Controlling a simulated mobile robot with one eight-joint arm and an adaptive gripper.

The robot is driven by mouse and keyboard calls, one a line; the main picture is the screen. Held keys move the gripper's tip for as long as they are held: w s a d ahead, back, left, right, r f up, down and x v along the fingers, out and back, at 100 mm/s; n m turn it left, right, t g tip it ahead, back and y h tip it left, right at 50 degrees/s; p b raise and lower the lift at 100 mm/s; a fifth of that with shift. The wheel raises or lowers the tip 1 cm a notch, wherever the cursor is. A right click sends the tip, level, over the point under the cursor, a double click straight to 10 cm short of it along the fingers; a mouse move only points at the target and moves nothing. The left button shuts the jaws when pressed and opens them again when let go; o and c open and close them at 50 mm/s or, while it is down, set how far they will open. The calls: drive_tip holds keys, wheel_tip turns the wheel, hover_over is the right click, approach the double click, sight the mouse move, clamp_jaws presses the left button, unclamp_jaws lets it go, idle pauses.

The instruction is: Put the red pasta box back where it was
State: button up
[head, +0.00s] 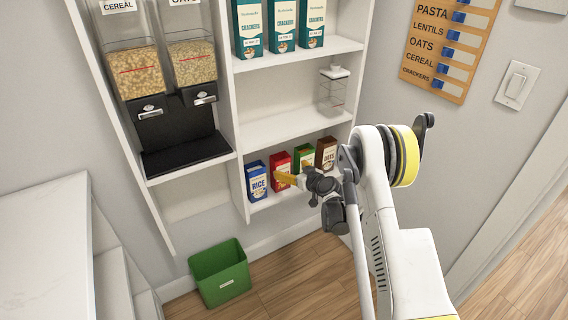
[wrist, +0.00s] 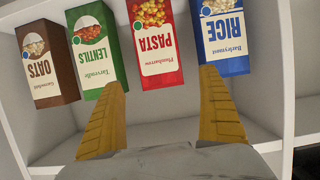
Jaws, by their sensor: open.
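The red pasta box (head: 280,171) stands on the lowest shelf, between the blue rice box (head: 257,180) and the green lentils box (head: 304,158). In the wrist view, which is upside down, the pasta box (wrist: 156,40) shows between my two yellow fingers. My gripper (wrist: 164,100) is open, with one finger near the lentils box (wrist: 95,48) and the other near the rice box (wrist: 219,36). I cannot tell if the fingers touch any box. In the head view my gripper (head: 291,180) is in front of the row, and my arm hides part of it.
The brown oats box (head: 326,153) stands at the right end of the row. A glass jar (head: 333,90) is on the shelf above, with cracker boxes (head: 281,22) higher up. A green bin (head: 221,273) is on the floor. Cereal dispensers (head: 134,75) hang at left.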

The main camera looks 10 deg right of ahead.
drive_tip(key=s+a+r+m+g+h, duration=0.1)
drive_tip(key=s+a+r+g, duration=0.1)
drive_tip(key=s+r, duration=0.85)
drive_tip(key=s+a+r+g, duration=0.2)
drive_tip(key=s+r, duration=0.6)
drive_tip(key=r, duration=0.5)
drive_tip(key=s+d+m+g+h, duration=0.1)
drive_tip(key=s+m+g+h, duration=0.1)
drive_tip(key=s, duration=2.6)
drive_tip(key=shift+s+d+r+m+h+p, duration=0.25)
drive_tip(key=shift+r+h, duration=0.2)
drive_tip(key=shift+h, duration=0.25)
drive_tip(key=shift+w, duration=0.1)
